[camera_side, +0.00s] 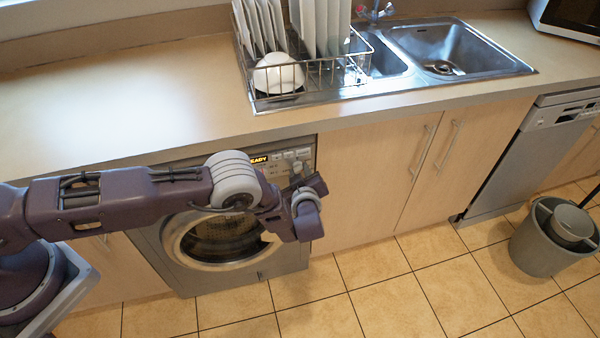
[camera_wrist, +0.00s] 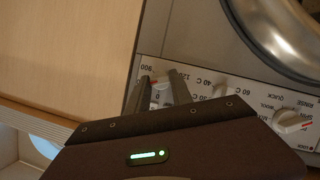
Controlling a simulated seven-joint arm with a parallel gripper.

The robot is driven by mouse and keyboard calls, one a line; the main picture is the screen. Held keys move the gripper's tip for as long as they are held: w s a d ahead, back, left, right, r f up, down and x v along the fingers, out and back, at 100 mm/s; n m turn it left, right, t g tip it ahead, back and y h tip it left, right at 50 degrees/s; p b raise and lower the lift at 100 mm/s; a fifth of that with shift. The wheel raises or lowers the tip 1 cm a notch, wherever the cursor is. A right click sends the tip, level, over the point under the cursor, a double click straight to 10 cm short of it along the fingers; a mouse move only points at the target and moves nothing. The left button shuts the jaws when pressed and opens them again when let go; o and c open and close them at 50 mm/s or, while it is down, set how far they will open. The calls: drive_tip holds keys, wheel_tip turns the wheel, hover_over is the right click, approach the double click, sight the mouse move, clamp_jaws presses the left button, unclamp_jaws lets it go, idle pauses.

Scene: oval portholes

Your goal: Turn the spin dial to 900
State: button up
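The washing machine (camera_side: 170,245) stands under the counter in the side view, with a lit "READY" display (camera_side: 259,159). In the wrist view its panel (camera_wrist: 205,68) appears upside down. The spin dial (camera_wrist: 154,84) is mostly hidden, with 900 and 1200 printed near it and a small red mark showing. My gripper (camera_wrist: 160,88) has its two fingers apart, one on each side of this dial. I cannot tell whether they touch it. In the side view my gripper (camera_side: 312,186) is in front of the panel's right end, its fingertips hard to make out.
In the wrist view, a temperature dial (camera_wrist: 221,89) is right of my gripper and a program dial (camera_wrist: 289,121) is farther right. The round door (camera_side: 215,240) is below the panel. The counter edge (camera_side: 200,145) overhangs above. The floor (camera_side: 370,290) in front is clear.

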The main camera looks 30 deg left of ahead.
clamp_jaws()
drive_tip(key=shift+w+d+m+g+y, duration=0.1)
drive_tip(key=shift+m+g+y, duration=0.95)
drive_tip(key=shift+m, duration=0.85)
drive_tip(key=o, duration=0.8)
unclamp_jaws()
